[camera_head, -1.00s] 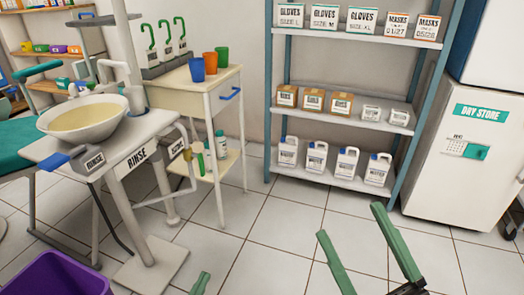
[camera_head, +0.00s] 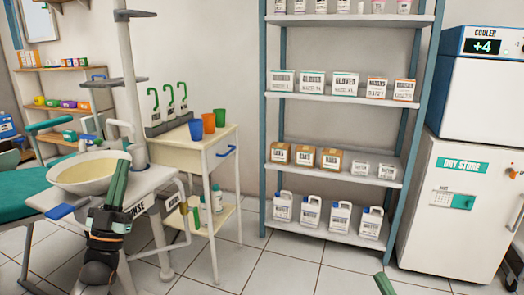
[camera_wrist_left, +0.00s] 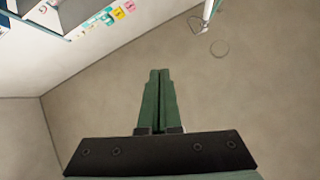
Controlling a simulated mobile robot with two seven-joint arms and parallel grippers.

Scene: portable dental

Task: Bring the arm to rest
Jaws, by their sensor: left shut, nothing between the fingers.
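My left gripper (camera_head: 121,168) is raised at the left of the head view, in front of the rinse stand (camera_head: 75,200) and its basin (camera_head: 90,172). Its green fingers point up and hide part of the stand's label. In the left wrist view the fingers (camera_wrist_left: 159,75) lie together, shut and empty, over a plain beige surface. One green fingertip of my right gripper (camera_head: 384,284) shows at the bottom edge of the head view. The rest of that gripper is out of frame.
A cart (camera_head: 205,150) with cups stands right of the basin. A shelf rack (camera_head: 340,100) holds boxes and jugs at the back. A cooler (camera_head: 490,85) sits above a dry store cabinet (camera_head: 460,215) at right. Tiled floor (camera_head: 260,265) is clear in the middle.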

